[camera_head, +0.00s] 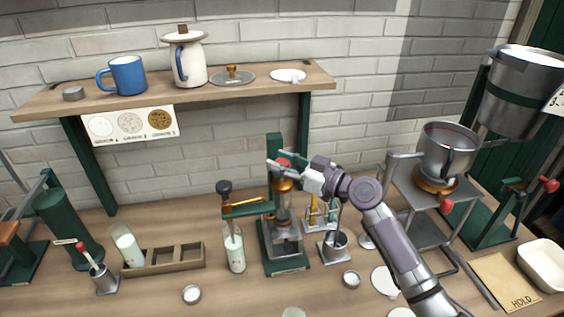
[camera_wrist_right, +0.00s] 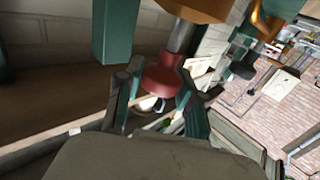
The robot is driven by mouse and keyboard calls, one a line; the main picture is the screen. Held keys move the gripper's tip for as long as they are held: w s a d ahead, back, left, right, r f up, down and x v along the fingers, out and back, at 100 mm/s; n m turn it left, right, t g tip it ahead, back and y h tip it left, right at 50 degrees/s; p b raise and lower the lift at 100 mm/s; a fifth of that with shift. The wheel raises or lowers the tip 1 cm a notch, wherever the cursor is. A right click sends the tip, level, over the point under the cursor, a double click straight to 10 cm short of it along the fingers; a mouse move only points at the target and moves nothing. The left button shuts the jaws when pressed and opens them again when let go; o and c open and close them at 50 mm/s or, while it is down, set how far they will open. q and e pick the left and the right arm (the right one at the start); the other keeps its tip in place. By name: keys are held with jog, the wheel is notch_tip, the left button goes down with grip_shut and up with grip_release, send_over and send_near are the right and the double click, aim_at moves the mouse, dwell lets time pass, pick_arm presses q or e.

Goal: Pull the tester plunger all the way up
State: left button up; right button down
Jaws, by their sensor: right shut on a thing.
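The tester (camera_head: 287,264) is a green stand with a tall back post, a clear cylinder and a brass collar (camera_head: 285,184) on top. Its plunger ends in a red knob (camera_head: 283,161). My right gripper (camera_head: 281,166) comes in from the right and is shut on the red knob. In the right wrist view the red knob (camera_wrist_right: 163,80) sits between the two fingers, with a short length of grey rod (camera_wrist_right: 181,36) showing between it and the brass collar (camera_wrist_right: 197,8). The rod inside the cylinder is hard to make out. My left gripper is not in view.
A bottle of white liquid (camera_head: 235,252) stands just left of the tester, below a dark-knobbed fixture (camera_head: 224,188). A wooden rack (camera_head: 189,257) lies further left. The wall shelf (camera_head: 150,100) is above and behind.

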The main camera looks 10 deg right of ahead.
aim_at(283, 162)
jog(key=shift+r, duration=0.1)
notch_tip(283, 162, up, 7)
jog(key=shift+d+r+p, duration=0.1)
jog(key=shift+p, duration=0.45)
jog(key=c, duration=0.7)
grip_release()
jog(key=shift+f, duration=0.2)
jog(key=v, duration=1.2)
